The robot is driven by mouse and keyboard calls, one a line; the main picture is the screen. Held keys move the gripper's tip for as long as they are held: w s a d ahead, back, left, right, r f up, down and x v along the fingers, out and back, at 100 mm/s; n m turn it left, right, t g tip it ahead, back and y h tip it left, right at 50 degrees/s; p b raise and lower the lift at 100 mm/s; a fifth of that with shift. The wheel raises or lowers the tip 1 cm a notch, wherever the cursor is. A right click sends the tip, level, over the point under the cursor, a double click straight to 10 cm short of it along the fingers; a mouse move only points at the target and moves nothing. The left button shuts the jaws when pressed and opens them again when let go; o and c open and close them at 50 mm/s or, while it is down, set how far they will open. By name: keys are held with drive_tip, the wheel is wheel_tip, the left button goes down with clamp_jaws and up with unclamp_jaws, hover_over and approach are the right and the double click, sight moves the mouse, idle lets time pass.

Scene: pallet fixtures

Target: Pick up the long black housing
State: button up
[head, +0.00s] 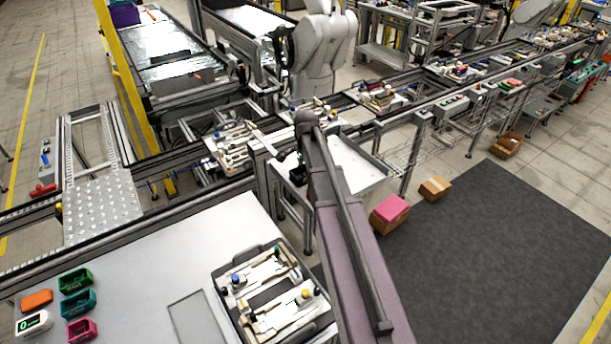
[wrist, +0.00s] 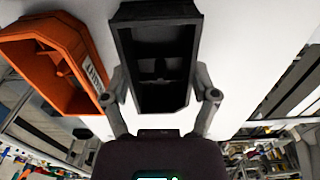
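The long black housing (wrist: 155,55) is an open-topped black bin with a small divider inside. It lies between the two fingers of my gripper (wrist: 161,80) in the wrist view, its narrower end toward the palm. The fingertips are at its two long sides, touching or very close; I cannot tell which. In the head view my arm reaches away from the camera, and my gripper (head: 297,168) is a small dark shape beside a white tray table. The black housing cannot be made out there.
An orange bin with a label (wrist: 52,62) sits close left of the black housing. Both appear against a white surface (wrist: 240,60). In the head view, the front table (head: 130,265) holds small coloured bins and a loaded tray (head: 222,300). A conveyor line runs behind.

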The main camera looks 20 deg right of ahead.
drive_tip(key=shift+c, duration=0.8)
drive_tip(key=shift+r, duration=0.1)
wheel_tip(320, 180, up, 10)
drive_tip(key=p, duration=1)
drive_tip(key=shift+s, duration=0.1)
